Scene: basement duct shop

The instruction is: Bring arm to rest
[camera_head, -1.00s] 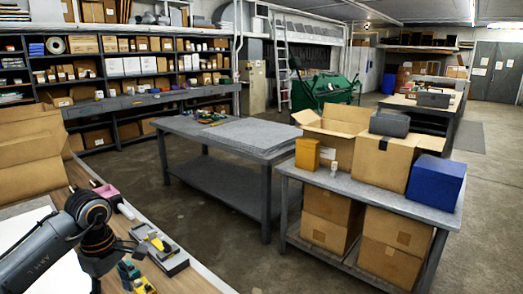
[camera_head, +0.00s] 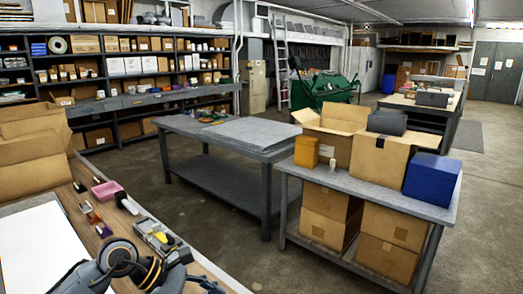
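My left arm (camera_head: 120,262) comes in at the bottom left, low over the near wooden workbench (camera_head: 90,235). Its gripper (camera_head: 205,284) is partly cut off by the bottom edge, and I cannot tell whether its fingers are open or shut. Nothing held shows there. My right arm and gripper are not in view.
On the bench lie a white sheet (camera_head: 40,245), a pink tray (camera_head: 106,190), small items (camera_head: 92,216) and a yellow-and-grey tool (camera_head: 160,238) close to the arm. An open cardboard box (camera_head: 32,150) stands behind. A grey table (camera_head: 215,172) and a box-laden table (camera_head: 318,180) stand beyond open floor.

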